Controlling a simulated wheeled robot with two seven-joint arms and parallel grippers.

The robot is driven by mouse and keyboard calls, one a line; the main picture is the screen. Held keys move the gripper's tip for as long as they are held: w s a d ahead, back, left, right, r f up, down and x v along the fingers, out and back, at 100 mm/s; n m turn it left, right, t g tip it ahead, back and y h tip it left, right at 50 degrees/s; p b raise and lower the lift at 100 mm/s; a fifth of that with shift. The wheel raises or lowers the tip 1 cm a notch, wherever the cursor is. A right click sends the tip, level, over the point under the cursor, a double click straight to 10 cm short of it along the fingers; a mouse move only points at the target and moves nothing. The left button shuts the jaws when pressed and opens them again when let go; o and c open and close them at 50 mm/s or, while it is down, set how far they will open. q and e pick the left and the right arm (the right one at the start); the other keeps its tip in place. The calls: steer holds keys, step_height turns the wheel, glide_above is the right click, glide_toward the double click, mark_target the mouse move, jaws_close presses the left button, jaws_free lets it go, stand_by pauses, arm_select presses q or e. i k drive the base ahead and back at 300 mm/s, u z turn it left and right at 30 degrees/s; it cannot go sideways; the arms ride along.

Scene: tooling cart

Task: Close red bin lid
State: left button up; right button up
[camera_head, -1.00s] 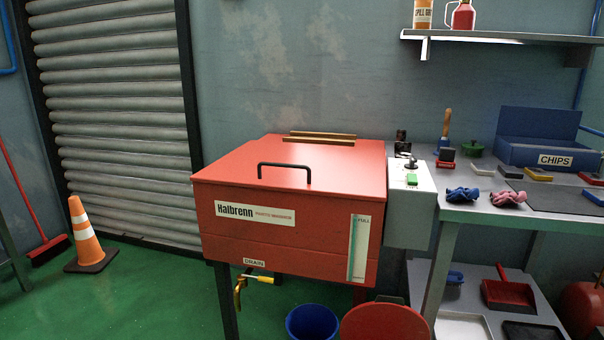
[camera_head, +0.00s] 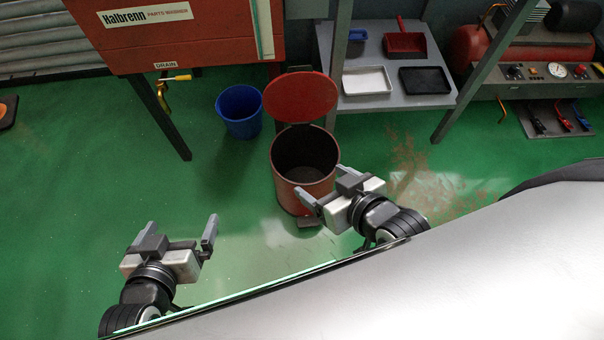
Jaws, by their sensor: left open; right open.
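The red bin (camera_head: 289,188) stands on the green floor in the middle of the head view. Its round red lid (camera_head: 301,97) is raised, tilted back on the hinge at the bin's far side, and the dark inside shows. A pedal (camera_head: 308,221) sticks out at the bin's near foot. My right gripper (camera_head: 322,183) is open and empty at the bin's near right side; I cannot tell if it touches the bin. My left gripper (camera_head: 181,231) is open and empty over the floor, to the left of and nearer than the bin.
A blue bucket (camera_head: 239,112) stands left of the bin. The red parts washer (camera_head: 191,48) stands behind on legs. A grey shelf (camera_head: 427,96) with trays and a red dustpan (camera_head: 405,41) is behind right. A red compressor (camera_head: 480,45) is at far right.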

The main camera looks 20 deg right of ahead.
mark_target(301, 93)
steer(key=k, duration=0.4)
steer(key=u, duration=0.6)
steer(key=i, duration=1.3)
steer(key=z, duration=0.95)
